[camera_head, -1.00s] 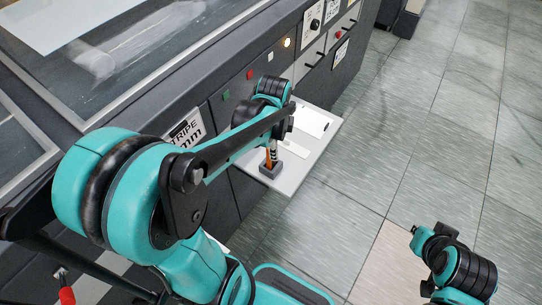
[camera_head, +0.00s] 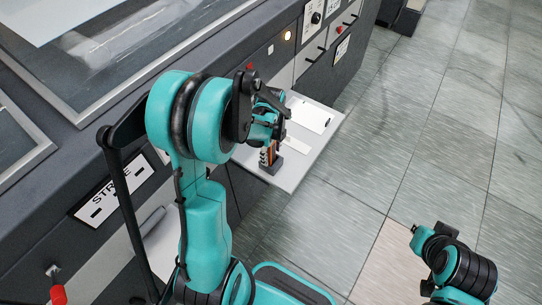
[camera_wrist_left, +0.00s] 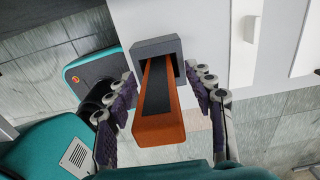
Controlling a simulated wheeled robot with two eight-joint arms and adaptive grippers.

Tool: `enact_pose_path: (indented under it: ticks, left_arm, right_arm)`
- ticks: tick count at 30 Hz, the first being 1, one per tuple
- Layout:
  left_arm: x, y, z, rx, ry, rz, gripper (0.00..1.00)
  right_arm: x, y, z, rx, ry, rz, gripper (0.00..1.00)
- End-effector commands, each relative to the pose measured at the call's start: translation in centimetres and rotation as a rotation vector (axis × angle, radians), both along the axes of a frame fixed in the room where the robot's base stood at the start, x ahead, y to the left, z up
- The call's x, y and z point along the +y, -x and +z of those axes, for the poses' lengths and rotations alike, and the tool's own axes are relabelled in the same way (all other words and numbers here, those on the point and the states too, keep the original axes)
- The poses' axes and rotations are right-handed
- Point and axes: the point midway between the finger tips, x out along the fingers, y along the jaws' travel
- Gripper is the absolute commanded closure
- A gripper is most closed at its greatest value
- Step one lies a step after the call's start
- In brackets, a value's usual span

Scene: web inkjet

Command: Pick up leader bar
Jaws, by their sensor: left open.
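An orange bar with a black strip (camera_wrist_left: 157,132) stands in a dark grey holder (camera_wrist_left: 177,46) on the white pull-out shelf (camera_head: 291,181). No label shows whether it is the leader bar. My left gripper (camera_wrist_left: 159,80) is open, with one finger on each side of the bar and gaps between pads and bar in the left wrist view. In the head view my left arm partly hides the gripper and bar; the holder shows below them (camera_head: 271,166). A flat white piece (camera_head: 312,116) lies on the shelf beyond. Only part of my right arm shows, not its gripper.
The shelf juts from a dark grey machine with a glass-topped frame (camera_head: 110,50), buttons and a lit lamp (camera_head: 288,35). A red-handled lever (camera_head: 58,293) is at the lower left. Tiled floor (camera_head: 420,130) is clear to the right.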

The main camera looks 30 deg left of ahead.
Motion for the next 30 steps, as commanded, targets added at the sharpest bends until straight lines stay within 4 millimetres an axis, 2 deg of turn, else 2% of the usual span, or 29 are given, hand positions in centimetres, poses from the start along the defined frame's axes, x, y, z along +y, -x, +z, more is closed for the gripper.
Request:
enact_pose_path:
  ticks: [6,8,12,13,23,26,30]
  left_arm:
    - [0.0,0.0,-0.2,0.000,0.000,0.000,0.47]
    - [0.0,0.0,-0.2,0.000,0.000,0.000,0.60]
    - [0.0,0.0,-0.2,0.000,0.000,0.001,0.97]
    - [0.0,0.0,-0.2,0.000,0.000,0.001,1.00]
    - [0.0,0.0,0.0,0.000,0.000,0.001,1.00]
    - [0.0,0.0,0.7,0.000,0.000,0.001,1.00]
    - [0.0,0.0,2.5,0.000,0.000,0.001,1.00]
  right_arm:
    - [0.0,0.0,0.0,0.000,0.000,0.000,1.00]
    - [0.0,0.0,0.0,0.000,0.000,0.000,1.00]
    - [0.0,0.0,0.0,0.000,0.000,0.000,1.00]
    - [0.0,0.0,0.0,0.000,0.000,0.000,1.00]
    - [0.0,0.0,0.1,0.000,0.000,0.000,1.00]
    - [0.0,0.0,0.4,0.000,0.000,0.000,1.00]
    - [0.0,0.0,1.2,0.000,0.000,0.000,1.00]
